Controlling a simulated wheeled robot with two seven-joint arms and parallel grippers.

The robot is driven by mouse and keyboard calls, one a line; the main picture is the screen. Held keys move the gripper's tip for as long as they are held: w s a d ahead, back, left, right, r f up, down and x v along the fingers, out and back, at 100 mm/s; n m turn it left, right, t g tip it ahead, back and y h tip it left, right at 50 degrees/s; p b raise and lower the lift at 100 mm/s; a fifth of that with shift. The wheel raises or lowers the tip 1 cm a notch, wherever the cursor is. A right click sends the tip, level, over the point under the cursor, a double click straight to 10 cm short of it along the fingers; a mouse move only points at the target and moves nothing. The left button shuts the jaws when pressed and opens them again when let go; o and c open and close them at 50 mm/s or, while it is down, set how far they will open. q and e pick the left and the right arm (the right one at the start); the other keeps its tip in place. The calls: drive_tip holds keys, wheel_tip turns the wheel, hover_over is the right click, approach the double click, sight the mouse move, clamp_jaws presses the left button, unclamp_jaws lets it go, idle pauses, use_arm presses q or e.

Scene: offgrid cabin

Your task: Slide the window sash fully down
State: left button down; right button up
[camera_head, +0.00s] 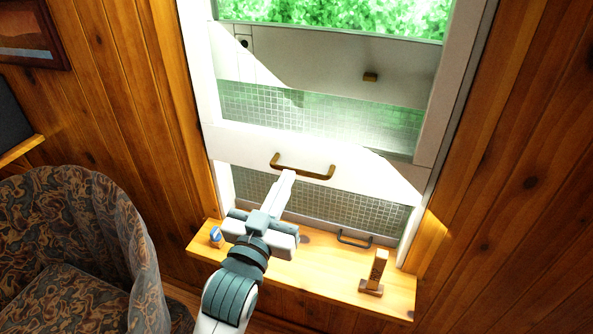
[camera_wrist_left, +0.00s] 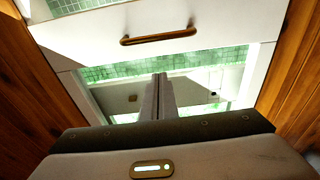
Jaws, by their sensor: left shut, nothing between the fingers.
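The window sash shows in the head view as a wide white bottom rail (camera_head: 240,144) with a bronze bar handle (camera_head: 303,169) on it. The sash is partly raised, with a gap showing mesh (camera_head: 345,203) between its rail and the wooden sill. My left gripper (camera_head: 288,174) is shut and empty, its fingertips close to the handle's lower edge in the head view. In the left wrist view the shut fingers (camera_wrist_left: 160,77) point toward the sash handle (camera_wrist_left: 158,37), with space in the picture between them. I cannot tell whether they touch the rail. My right gripper is not in view.
On the wooden sill (camera_head: 335,275) stand a small wooden stand (camera_head: 375,273) at the right and a small blue item (camera_head: 215,236) at the left. A grey handle (camera_head: 354,239) is low at the window's base. A patterned armchair (camera_head: 75,215) is at the left.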

use_arm(q)
drive_tip(key=p+x, duration=0.3)
drive_tip(key=x, duration=0.5)
drive_tip(key=f, duration=0.2)
drive_tip(key=f+p, duration=0.1)
drive_tip(key=f, duration=0.1)
drive_tip(key=shift+s+a, duration=0.1)
drive_tip(key=shift+s, duration=0.15)
